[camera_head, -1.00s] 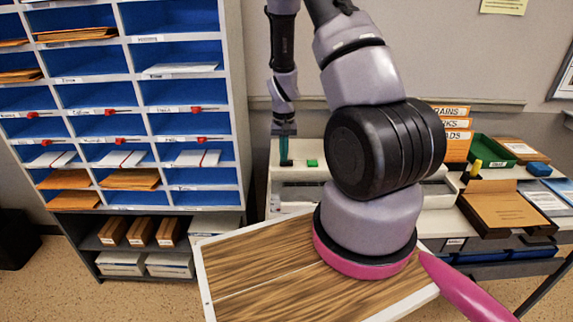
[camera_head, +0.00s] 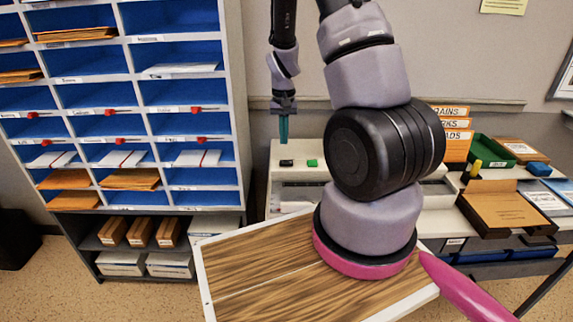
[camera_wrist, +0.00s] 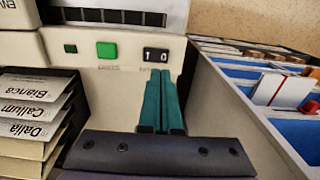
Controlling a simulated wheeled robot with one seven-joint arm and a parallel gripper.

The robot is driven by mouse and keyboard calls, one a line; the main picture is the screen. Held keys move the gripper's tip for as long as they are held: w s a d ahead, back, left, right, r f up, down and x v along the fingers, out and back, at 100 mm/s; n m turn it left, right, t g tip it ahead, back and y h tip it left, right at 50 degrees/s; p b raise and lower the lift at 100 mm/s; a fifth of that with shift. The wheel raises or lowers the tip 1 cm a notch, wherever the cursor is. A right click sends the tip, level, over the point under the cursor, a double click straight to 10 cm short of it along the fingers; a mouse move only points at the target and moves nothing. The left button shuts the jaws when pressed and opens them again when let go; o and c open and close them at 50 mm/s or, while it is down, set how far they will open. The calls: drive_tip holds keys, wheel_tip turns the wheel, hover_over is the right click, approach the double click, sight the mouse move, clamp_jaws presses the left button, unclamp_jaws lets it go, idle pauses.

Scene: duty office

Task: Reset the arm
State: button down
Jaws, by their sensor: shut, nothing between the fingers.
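My gripper (camera_head: 284,129) hangs from my raised arm in the head view, with its teal fingers pointing down. The fingers are shut with nothing between them. They are above the back of a cream machine (camera_head: 262,190) with a green button (camera_head: 312,162) and a black switch (camera_head: 286,163). In the wrist view the teal fingers (camera_wrist: 163,100) lie close together, and the green button (camera_wrist: 107,50) and black switch (camera_wrist: 155,55) show beyond them. My arm hides part of the machine in the head view.
A mail sorter (camera_head: 236,100) with blue compartments stands on the left, close beside the gripper. On the right a desk bears a brown clipboard box (camera_head: 500,206), a green tray (camera_head: 490,150) and orange labelled files (camera_head: 456,142). Name-labelled files (camera_wrist: 30,130) show in the wrist view.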

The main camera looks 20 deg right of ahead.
idle(0.4)
drive_tip(key=s+a+r+t+y, duration=0.1)
drive_tip(key=s+a+r+t, duration=0.1)
drive_tip(key=r, duration=0.8)
drive_tip(key=s+a+r+t, duration=0.1)
drive_tip(key=s+a+r, duration=0.1)
drive_tip(key=r, duration=0.8)
drive_tip(key=s+a+r+t, duration=0.2)
drive_tip(key=s+r, duration=0.5)
drive_tip(key=s, duration=0.1)
drive_tip(key=s+a+r+t+y, duration=0.1)
drive_tip(key=s+a+r+t, duration=0.1)
drive_tip(key=s+r, duration=0.5)
drive_tip(key=shift+s+r, duration=0.3)
drive_tip(key=shift+s, duration=0.6)
drive_tip(key=shift+w, duration=0.1)
